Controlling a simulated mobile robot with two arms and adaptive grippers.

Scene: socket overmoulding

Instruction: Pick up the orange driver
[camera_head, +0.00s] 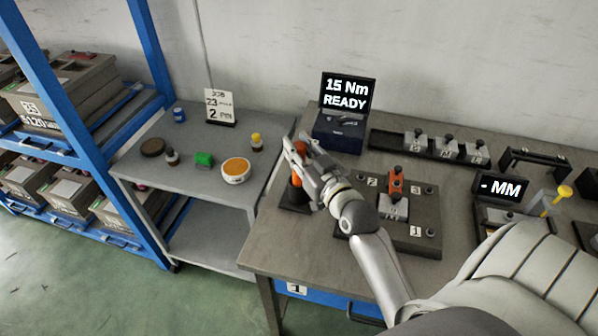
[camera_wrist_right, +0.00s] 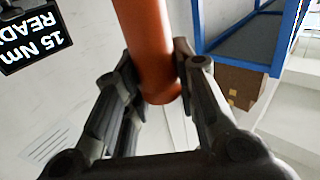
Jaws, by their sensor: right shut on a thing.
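The orange driver (camera_head: 297,178) stands upright on a small dark base (camera_head: 294,207) at the left end of the workbench. My right gripper (camera_head: 305,160) is shut on the driver near its upper part. In the right wrist view the driver (camera_wrist_right: 150,50) shows as an orange cylinder between the two dark fingers (camera_wrist_right: 160,85). The head view does not show clearly whether the driver's lower end is clear of the base. My left gripper is not in view.
A display reading "15 Nm READY" (camera_head: 347,92) stands behind the gripper. A numbered fixture plate (camera_head: 425,205) with an orange piece lies to the right. Another display (camera_head: 500,188) is further right.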

